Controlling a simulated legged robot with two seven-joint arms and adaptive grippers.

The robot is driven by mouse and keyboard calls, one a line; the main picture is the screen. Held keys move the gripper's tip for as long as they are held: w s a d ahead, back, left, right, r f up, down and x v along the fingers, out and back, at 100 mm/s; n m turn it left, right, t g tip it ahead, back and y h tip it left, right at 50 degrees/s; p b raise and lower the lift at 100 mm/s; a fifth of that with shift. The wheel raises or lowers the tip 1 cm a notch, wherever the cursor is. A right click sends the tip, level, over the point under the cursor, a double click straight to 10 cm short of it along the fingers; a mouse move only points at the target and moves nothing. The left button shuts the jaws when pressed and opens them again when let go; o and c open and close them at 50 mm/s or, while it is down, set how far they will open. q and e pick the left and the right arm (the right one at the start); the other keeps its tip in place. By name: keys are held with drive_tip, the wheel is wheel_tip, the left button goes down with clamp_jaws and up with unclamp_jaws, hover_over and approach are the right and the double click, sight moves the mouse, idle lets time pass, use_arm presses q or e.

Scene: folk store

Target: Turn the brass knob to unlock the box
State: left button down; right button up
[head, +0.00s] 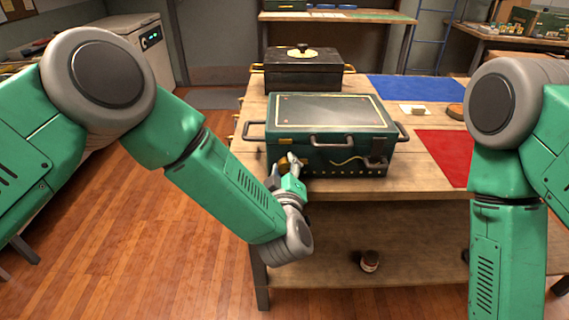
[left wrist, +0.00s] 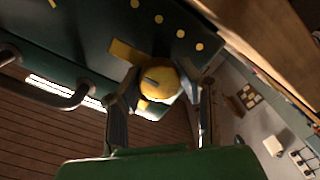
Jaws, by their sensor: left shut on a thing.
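A dark green box (head: 330,114) with a glossy lid and side handles sits near the front edge of the wooden table; its lid is down. The brass knob (left wrist: 160,80) is on the box's front face and shows round and yellow in the left wrist view. In the head view the knob (head: 284,163) is partly covered by my gripper. My left gripper (head: 292,165) is shut on the knob, with one finger on each side of it in the left wrist view (left wrist: 158,92). My right gripper is out of view; only my right arm shows.
A black box (head: 303,67) stands behind the green box. A blue mat (head: 415,89) and a red mat (head: 446,153) lie to the right on the table (head: 427,186). A small jar (head: 369,261) stands on the lower shelf.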

use_arm(q)
drive_tip(key=shift+s+d+f, duration=0.1)
drive_tip(key=shift+s+f, duration=0.15)
drive_tip(key=shift+f, duration=0.15)
drive_tip(key=c, duration=1.1)
unclamp_jaws()
drive_tip(key=shift+w, duration=0.1)
drive_tip(key=shift+c, duration=0.2)
drive_tip(key=shift+w+r, duration=0.1)
drive_tip(key=shift+r, duration=0.1)
drive_tip(key=s, duration=1.2)
drive_tip(key=shift+r, duration=0.2)
drive_tip(key=shift+d, duration=0.1)
